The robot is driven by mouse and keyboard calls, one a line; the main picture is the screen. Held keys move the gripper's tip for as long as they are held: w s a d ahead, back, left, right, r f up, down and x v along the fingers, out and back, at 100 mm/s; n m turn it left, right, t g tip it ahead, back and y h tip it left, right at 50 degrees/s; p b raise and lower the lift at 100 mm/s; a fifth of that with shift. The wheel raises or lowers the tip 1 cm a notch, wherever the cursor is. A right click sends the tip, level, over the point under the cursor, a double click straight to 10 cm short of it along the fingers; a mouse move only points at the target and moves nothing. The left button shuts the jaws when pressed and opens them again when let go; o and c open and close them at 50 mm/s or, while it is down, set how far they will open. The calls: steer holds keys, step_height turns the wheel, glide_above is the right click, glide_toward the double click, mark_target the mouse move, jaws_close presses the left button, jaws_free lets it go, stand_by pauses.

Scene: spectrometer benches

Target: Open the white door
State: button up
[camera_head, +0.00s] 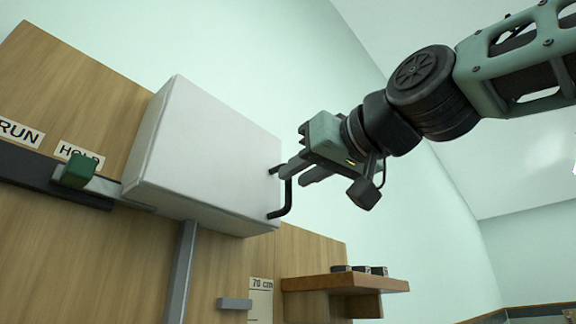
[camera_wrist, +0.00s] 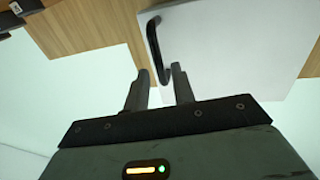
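The white door (camera_head: 205,145) is the pale panel of a box on the wooden board, and it looks closed. Its black bar handle (camera_head: 287,198) is at the right edge. My gripper (camera_head: 292,179) is at the handle, coming from the right, with its two fingers apart. In the wrist view the white door (camera_wrist: 235,55) fills the upper right. The handle (camera_wrist: 154,45) runs down to between the fingertips of my gripper (camera_wrist: 159,70) in the picture. I cannot tell whether a finger touches the handle. Nothing is clamped.
A slider with a green knob (camera_head: 77,171) sits left of the box, by RUN and HOLD labels. A grey post (camera_head: 181,272) stands below the box. A wooden shelf (camera_head: 345,283) with small dark items is at lower right. Open room lies right of the handle.

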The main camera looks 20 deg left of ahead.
mark_target(289, 202)
steer(key=shift+p+x, duration=0.65)
steer(key=shift+x, duration=1.15)
jaws_close()
steer(key=shift+d, duration=0.1)
